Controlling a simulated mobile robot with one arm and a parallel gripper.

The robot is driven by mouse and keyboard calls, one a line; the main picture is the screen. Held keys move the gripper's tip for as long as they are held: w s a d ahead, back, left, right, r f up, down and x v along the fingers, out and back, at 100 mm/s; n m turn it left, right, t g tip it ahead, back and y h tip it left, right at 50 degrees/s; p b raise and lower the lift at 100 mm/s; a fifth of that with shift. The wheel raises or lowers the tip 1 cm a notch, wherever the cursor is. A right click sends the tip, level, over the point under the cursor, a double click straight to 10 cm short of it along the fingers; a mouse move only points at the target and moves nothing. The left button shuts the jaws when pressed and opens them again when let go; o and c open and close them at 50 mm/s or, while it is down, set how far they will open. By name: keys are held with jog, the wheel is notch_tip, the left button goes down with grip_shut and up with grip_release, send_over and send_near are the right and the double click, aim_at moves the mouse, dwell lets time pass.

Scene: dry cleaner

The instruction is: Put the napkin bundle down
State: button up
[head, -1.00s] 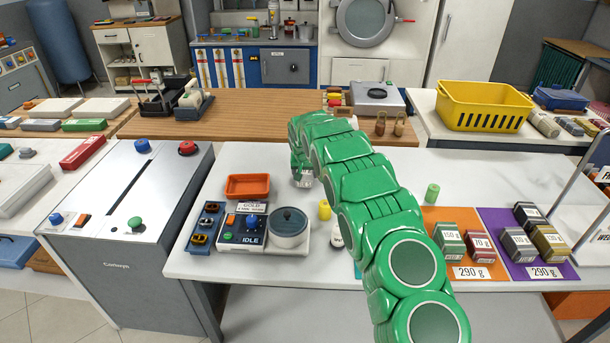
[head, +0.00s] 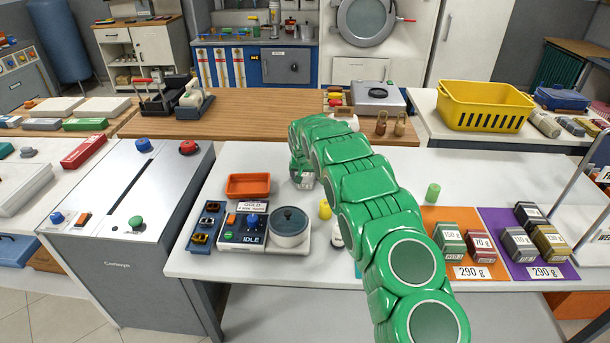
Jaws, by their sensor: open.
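My gripper (head: 303,179) is low over the white table (head: 390,170), right of the orange tray. Only a small grey part of it shows below my green arm, and its fingertips are hard to make out. It is open. I cannot make out a napkin bundle at the gripper; my arm hides part of the table there.
The orange tray (head: 249,186), the gold-plating unit with a lidded pot (head: 289,228) and a yellow cylinder (head: 325,210) stand near the gripper. Labelled blocks (head: 449,239) stand on orange and purple mats at the right.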

jog(key=shift+d+f, duration=0.1)
jog(key=shift+d, duration=0.15)
jog(key=shift+v, duration=0.95)
jog(key=v, duration=1)
jog(key=shift+a+r, duration=0.15)
jog(key=shift+r, duration=0.15)
jog(key=shift+o, duration=0.4)
dwell(3.2)
jog(key=s+d+r+m+g+y, duration=0.15)
jog(key=d+m, duration=0.25)
jog(key=d, duration=0.7)
jog(key=d+r+m+g+h, duration=0.15)
jog(key=d+m, duration=0.35)
jog(key=d, duration=0.6)
jog(key=s+d+r+m+g+y, duration=0.1)
jog(key=s+d+m+y, duration=0.2)
jog(key=d, duration=0.4)
jog(key=s+d+r+m, duration=0.1)
jog(key=s+d+m, duration=0.2)
jog(key=s+d, duration=0.3)
jog(key=s+d+r+m+g+y, duration=0.1)
jog(key=s+d+r+m+y, duration=0.15)
jog(key=d, duration=0.55)
jog(key=d+x, duration=0.1)
jog(key=x, duration=0.9)
jog(key=shift+f+h, duration=0.45)
jog(key=shift+f, duration=0.15)
